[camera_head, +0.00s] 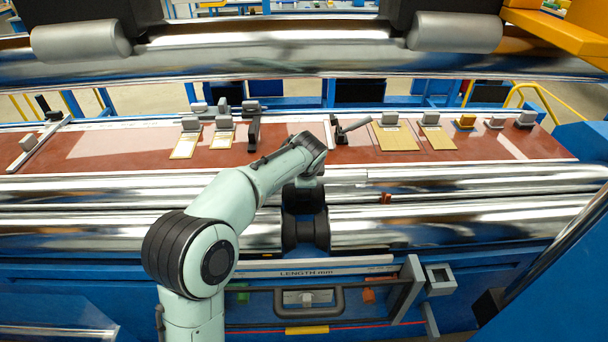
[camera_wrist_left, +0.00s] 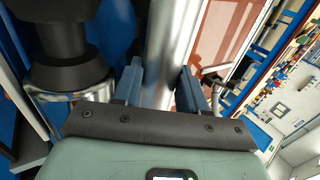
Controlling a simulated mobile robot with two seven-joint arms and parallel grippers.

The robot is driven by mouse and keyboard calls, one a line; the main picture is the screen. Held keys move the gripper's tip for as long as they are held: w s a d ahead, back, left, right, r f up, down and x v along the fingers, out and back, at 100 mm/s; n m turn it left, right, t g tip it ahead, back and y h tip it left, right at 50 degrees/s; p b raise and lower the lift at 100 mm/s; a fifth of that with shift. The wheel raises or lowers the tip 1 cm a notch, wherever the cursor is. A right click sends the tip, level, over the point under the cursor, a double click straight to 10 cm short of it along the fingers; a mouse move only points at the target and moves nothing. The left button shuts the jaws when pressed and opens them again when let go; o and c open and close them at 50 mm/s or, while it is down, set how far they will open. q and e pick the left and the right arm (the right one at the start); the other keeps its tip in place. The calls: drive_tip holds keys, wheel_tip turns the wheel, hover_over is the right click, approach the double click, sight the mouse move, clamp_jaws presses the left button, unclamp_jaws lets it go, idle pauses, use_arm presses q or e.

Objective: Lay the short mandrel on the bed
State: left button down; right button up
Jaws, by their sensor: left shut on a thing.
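A shiny metal cylinder (camera_wrist_left: 166,40) runs between the two fingers of my left gripper (camera_wrist_left: 160,82) in the left wrist view. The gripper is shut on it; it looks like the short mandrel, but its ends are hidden. In the head view my left arm reaches up over the front rollers, and its wrist hides the fingers and most of what they hold. The long red-brown bed (camera_head: 540,145) lies just behind the wrist. It also shows right of the fingers in the left wrist view (camera_wrist_left: 225,45). My right gripper is not in view.
Long polished rollers (camera_head: 480,183) run across in front of the bed. Tan plates (camera_head: 395,137) and small grey blocks stand on the bed. A dark handle (camera_head: 310,312) and a length scale (camera_head: 300,272) are on the blue front.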

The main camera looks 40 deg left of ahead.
use_arm(q)
drive_tip(key=shift+r, duration=0.1)
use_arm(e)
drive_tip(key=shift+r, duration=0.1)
use_arm(q)
wheel_tip(320, 180, down, 8)
drive_tip(key=b, duration=0.4)
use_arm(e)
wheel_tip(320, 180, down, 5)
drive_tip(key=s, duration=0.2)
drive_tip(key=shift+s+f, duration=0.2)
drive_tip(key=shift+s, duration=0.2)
use_arm(q)
drive_tip(key=shift+f+b, duration=0.4)
drive_tip(key=shift+f, duration=0.1)
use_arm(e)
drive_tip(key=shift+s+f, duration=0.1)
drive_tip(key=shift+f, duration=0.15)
use_arm(q)
drive_tip(key=c, duration=0.5)
unclamp_jaws()
drive_tip(key=shift+f, duration=0.1)
drive_tip(key=v, duration=1.3)
drive_tip(key=shift+r, duration=0.25)
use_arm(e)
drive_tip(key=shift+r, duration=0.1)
